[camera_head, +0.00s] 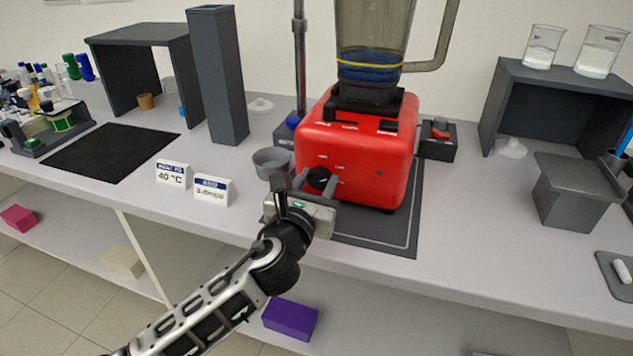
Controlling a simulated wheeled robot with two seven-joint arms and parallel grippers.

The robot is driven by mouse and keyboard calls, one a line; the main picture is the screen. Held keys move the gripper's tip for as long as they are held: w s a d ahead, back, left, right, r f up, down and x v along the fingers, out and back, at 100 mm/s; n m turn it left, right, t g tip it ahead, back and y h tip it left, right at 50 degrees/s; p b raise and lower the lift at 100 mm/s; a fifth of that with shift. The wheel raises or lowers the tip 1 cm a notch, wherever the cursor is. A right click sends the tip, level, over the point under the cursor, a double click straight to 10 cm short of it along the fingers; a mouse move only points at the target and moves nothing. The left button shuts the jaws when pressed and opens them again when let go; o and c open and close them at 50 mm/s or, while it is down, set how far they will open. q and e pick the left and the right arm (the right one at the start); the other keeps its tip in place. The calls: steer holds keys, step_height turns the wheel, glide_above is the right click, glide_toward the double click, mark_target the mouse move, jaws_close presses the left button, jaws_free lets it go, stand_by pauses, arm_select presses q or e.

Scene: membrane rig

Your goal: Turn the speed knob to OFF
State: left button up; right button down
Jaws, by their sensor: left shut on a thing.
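The red blender base (375,160) stands on a dark mat near the middle of the bench, with a clear jar on top. The black speed knob (319,177) is on its front face, low and to the left. My left gripper (317,183) is at the front of the blender, its two fingers on either side of the knob and shut on it. The knob's pointer and the small labels around it are too small to read. My right gripper does not show.
A grey bowl (272,161) sits just left of the gripper. Two label cards (213,190) stand further left. A small box with a red button (438,136) is right of the blender. The bench between is clear.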

arm_select(q)
steer(key=shift+n, duration=0.3)
steer(key=n+p, duration=0.1)
steer(key=n, duration=1)
steer(key=shift+a, duration=0.15)
steer(key=shift+n, duration=0.3)
steer(key=o, duration=1)
steer(key=b+v, duration=0.1)
steer(key=v, duration=1.5)
